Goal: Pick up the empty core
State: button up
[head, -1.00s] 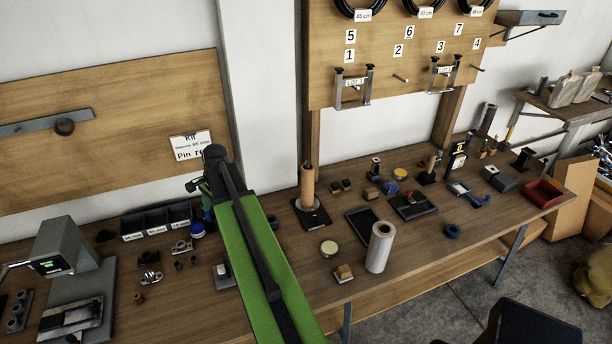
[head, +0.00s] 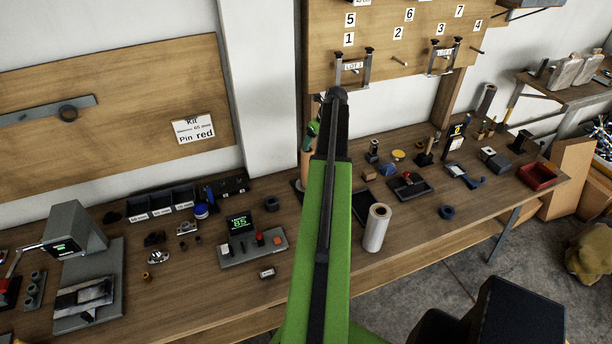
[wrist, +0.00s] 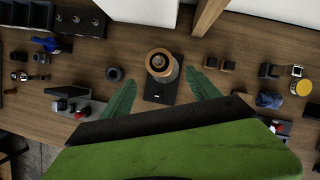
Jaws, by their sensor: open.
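The empty core, a brown cardboard tube (wrist: 160,66), stands upright on a spindle with a black base plate (wrist: 152,96). The wrist view looks down on its round top end. My gripper (wrist: 164,90) is open, with one green finger on each side of the lower part of the tube in the picture. I cannot tell how deep the fingers are or whether they touch it. In the head view my green arm hides most of the tube; a strip of it (head: 306,164) shows left of the arm.
A white film roll (head: 376,228) stands upright right of my arm. A grey control box (head: 252,247) with a green display lies left of it. Dark trays, small parts and a red bin (head: 536,175) crowd the wooden bench (head: 455,225). A pegboard rises behind.

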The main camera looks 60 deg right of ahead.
aim_at(309, 151)
jog(key=b+x, duration=0.4)
jog(key=x, duration=0.2)
jog(key=shift+f+b, duration=0.4)
jog(key=shift+f, duration=0.05)
jog(key=shift+w+f+b, duration=0.2)
jog(key=shift+f+b, duration=0.1)
jog(key=shift+w, duration=0.1)
jog(key=b+x, duration=0.5)
jog(key=shift+s+f, duration=0.25)
jog(key=shift+s, duration=0.05)
jog(key=shift+r, duration=0.2)
grip_shut()
